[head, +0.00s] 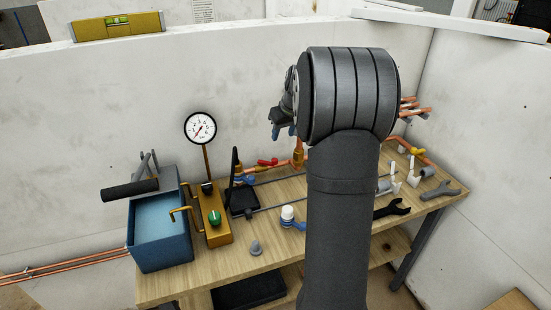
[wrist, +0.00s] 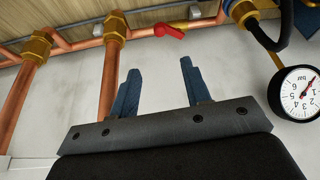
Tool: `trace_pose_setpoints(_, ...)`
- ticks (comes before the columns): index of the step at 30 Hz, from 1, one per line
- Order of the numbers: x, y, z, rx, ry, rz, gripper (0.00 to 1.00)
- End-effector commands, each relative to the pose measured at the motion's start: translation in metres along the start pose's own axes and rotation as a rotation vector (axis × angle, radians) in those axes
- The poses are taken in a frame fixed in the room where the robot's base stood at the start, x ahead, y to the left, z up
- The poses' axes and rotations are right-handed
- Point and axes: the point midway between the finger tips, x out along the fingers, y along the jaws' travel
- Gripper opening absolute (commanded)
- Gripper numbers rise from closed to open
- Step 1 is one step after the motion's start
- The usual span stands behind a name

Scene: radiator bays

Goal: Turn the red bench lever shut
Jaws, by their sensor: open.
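The red lever (head: 267,162) sits low by the back wall on a copper pipe run, left of a brass fitting (head: 298,158). In the wrist view the red lever (wrist: 169,31) is at the top, on a horizontal copper pipe, lying roughly along it at a slight slant. My gripper (head: 284,132) is above the back of the bench, higher than the lever, its blue fingers partly hidden by my arm. In the wrist view my gripper (wrist: 158,64) is open and empty, its fingers apart and not touching the lever.
A pressure gauge (head: 200,128) stands left on a brass pump, beside a blue water tank (head: 160,230). A black hose (wrist: 268,30) shows near the gauge in the wrist view.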

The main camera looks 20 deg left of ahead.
Motion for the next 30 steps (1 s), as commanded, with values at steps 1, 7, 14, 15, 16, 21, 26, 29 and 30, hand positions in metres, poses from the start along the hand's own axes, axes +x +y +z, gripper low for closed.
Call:
trace_pose_setpoints(1,0.012,-0.001,0.001,-0.001,-0.004,-0.002,0.43)
trace_pose_setpoints(7,0.056,0.000,0.001,-0.003,-0.005,-0.001,0.43)
trace_pose_setpoints(14,0.106,-0.001,0.001,-0.004,-0.004,0.000,0.43)
trace_pose_setpoints(15,0.113,0.000,0.001,-0.004,-0.004,-0.001,0.43)
trace_pose_setpoints(16,0.118,-0.001,0.001,-0.004,-0.004,-0.001,0.43)
trace_pose_setpoints(21,0.141,0.000,0.001,-0.004,-0.003,0.000,0.43)
trace_pose_setpoints(26,0.150,0.000,0.000,-0.004,-0.001,0.001,0.43)
trace_pose_setpoints(29,0.151,0.000,0.000,-0.004,0.000,0.001,0.43)
trace_pose_setpoints(30,0.151,0.000,0.000,-0.004,0.000,0.001,0.43)
